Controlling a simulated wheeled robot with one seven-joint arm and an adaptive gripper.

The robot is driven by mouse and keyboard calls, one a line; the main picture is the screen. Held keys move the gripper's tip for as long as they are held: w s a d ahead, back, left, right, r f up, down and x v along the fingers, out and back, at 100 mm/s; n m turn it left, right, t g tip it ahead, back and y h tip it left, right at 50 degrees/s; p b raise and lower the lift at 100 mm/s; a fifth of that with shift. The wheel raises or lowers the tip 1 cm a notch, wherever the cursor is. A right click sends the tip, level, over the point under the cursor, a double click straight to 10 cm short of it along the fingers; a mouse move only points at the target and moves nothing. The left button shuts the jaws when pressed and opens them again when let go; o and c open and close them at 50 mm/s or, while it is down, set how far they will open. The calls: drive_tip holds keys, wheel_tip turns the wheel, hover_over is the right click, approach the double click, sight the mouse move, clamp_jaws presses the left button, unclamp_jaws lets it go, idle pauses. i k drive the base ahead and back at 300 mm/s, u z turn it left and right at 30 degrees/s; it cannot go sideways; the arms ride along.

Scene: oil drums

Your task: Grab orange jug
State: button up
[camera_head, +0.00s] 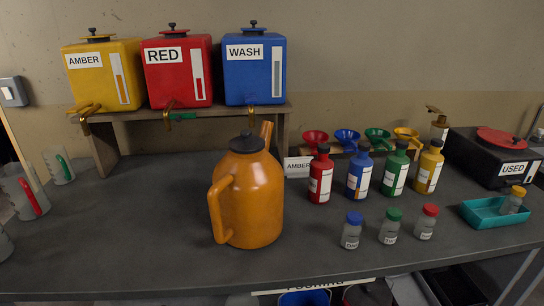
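The orange jug (252,200) stands upright on the dark grey table (140,240), left of the middle of the head view. It has a black cap on top. Its handle (217,205) faces left and toward the front, and its spout (266,132) points up at the back right. Nothing touches the jug that I can see. My gripper does not show in this view.
Yellow, red and blue tanks (255,70) stand on a shelf behind the jug. Several coloured bottles (359,172) and small jars (390,226) stand to its right. Clear measuring jugs (24,192) stand at far left. The table left of the jug is clear.

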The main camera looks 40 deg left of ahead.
sight(246, 196)
drive_tip(key=u, duration=1.6)
drive_tip(key=k, duration=0.3)
drive_tip(key=u, duration=0.05)
